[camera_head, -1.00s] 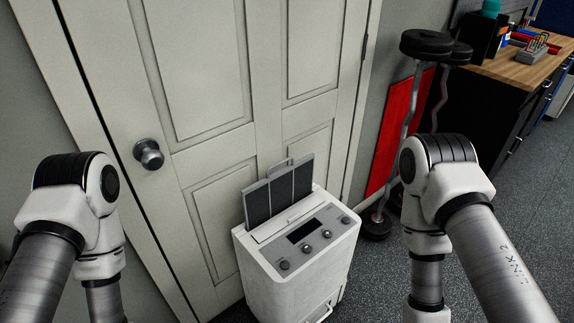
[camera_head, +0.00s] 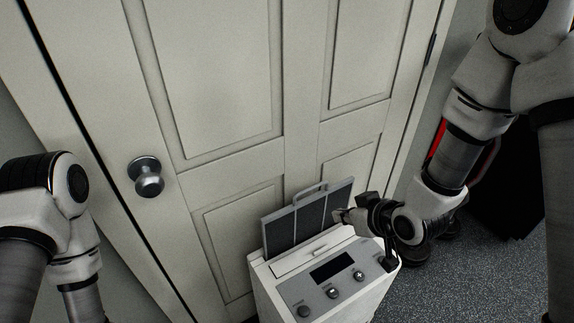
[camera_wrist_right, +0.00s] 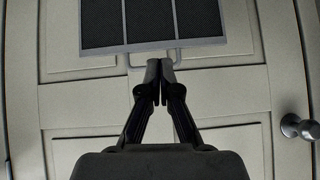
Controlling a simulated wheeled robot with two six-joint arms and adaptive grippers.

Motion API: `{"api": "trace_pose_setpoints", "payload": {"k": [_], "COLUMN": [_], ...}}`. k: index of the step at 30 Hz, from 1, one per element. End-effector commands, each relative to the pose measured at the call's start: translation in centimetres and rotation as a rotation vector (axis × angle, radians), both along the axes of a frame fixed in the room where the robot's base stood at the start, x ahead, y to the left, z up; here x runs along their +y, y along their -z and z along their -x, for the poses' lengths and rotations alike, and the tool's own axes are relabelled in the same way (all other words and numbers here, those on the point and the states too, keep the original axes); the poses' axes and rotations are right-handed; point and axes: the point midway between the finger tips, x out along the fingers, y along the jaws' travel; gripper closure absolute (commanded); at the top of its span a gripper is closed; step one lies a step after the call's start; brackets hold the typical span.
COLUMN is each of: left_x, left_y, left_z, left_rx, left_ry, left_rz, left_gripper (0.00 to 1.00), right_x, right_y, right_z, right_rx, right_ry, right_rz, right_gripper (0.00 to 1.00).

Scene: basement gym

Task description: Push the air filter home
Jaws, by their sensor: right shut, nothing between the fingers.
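The air filter (camera_head: 296,228) is a dark mesh panel in a grey frame with a small handle on top. It stands up well above the top slot of the white dehumidifier-like unit (camera_head: 290,290), in front of the door.
A panelled white door (camera_head: 220,90) with a round knob (camera_head: 147,176) rises right behind the unit. The unit's top has a panel with a dark display (camera_head: 332,266) and several knobs. Speckled floor (camera_head: 450,280) is open at the right.

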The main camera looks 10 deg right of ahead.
Motion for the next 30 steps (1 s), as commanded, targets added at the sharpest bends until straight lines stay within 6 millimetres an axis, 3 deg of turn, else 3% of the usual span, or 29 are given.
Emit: {"api": "trace_pose_setpoints", "payload": {"k": [1,3,6,8,13,23,30], "left_x": [0.0,0.0,0.0,0.0,0.0,0.0,0.0], "left_y": [0.7,0.9,0.9,0.8,0.7,0.4,0.5], "left_z": [0.0,0.1,0.1,0.1,0.1,0.1,0.1], "left_rx": [0.001,0.001,0.002,0.002,0.002,0.002,0.001], "left_ry": [0.0,0.0,0.0,0.0,0.0,0.0,0.0], "left_rz": [0.0,0.0,0.0,0.0,0.0,0.0,0.0], "left_gripper": [0.49,0.49,0.49,0.49,0.49,0.49,0.49], "right_x": [-0.1,-0.2,-0.2,-0.1,0.6,2.7,2.9], "right_y": [-2.7,-5.6,-7.5,-7.5,-6.0,-2.0,1.5], "right_z": [-1.3,-2.3,-3.0,-3.3,-5.0,-10.7,-11.3], "right_rx": [-0.078,-0.146,-0.189,-0.193,-0.188,-0.189,-0.187], "right_ry": [0.003,0.007,0.009,0.009,0.007,0.008,0.01], "right_rz": [-0.006,-0.01,-0.012,-0.01,-0.007,-0.009,-0.011], "right_gripper": [1.0,1.0,1.0,1.0,1.0,1.0,1.0]}}
